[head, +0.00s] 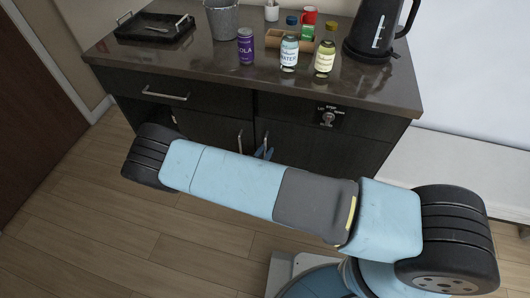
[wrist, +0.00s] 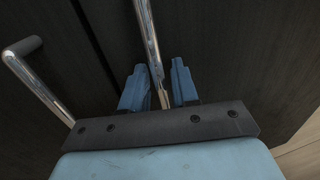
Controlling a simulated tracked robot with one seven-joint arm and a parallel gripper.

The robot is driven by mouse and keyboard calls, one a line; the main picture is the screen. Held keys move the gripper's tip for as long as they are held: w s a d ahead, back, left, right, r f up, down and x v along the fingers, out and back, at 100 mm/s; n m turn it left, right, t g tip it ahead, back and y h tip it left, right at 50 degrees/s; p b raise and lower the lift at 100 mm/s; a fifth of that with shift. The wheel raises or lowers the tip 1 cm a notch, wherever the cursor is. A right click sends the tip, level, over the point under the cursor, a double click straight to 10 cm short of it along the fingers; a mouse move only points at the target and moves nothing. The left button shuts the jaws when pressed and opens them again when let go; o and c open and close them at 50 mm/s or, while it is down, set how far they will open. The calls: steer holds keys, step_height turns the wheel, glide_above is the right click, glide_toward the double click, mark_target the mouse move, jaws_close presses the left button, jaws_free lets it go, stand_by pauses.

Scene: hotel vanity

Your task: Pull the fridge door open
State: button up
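The dark vanity cabinet has two doors with upright metal handles near its middle. In the head view, the left door handle (head: 239,141) is clear of my gripper (head: 263,153), which is at the right door handle (head: 265,141). The wrist view shows my gripper's two blue fingers (wrist: 158,90) on either side of a vertical metal bar (wrist: 150,45). The bar lies very close to both fingers; I cannot tell whether they press on it. Both doors look shut. No label marks which one is the fridge door, and my arm hides their lower parts.
The counter (head: 190,65) holds a black tray (head: 155,27), a metal bucket (head: 222,18), several bottles and cans, and a black kettle (head: 375,30). A second handle (wrist: 40,80) stands left in the wrist view. The wooden floor (head: 100,235) in front is clear.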

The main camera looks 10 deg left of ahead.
jaws_close()
stand_by(0.3)
steer(key=shift+s, duration=0.15)
steer(key=s+d+n+y, duration=0.3)
steer(key=s+y, duration=0.1)
steer(key=s, duration=0.7)
steer(key=s+d+n+y, duration=0.3)
steer(key=s+y, duration=0.2)
steer(key=s, duration=0.6)
steer(key=shift+d, duration=0.15)
steer(key=shift+w, duration=0.1)
jaws_free()
